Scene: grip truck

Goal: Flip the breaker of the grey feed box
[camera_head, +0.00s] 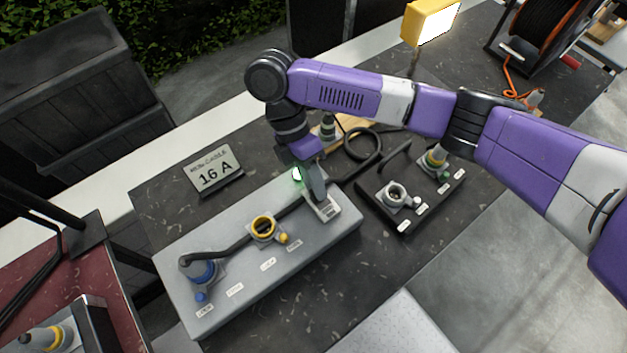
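The grey feed box (250,285) lies on the dark speckled table. A blue connector (200,271) with a black cable is at its left end, and a yellow-ringed socket (263,227) is in its middle. A pale breaker plate (325,207) sits near its right end, and a green light (297,174) shows beside my arm. My gripper (316,192) points down at the breaker plate, close to or touching it. The breaker lever is hidden behind my gripper, and I cannot tell whether the fingers are open or shut.
A "16 A" sign (214,172) stands behind the box. A black box (407,217) with a socket and a plugged connector (435,160) is on the right. A looped black cable (362,146) lies between. A yellow lamp (430,22) and a cable reel (548,30) stand further back.

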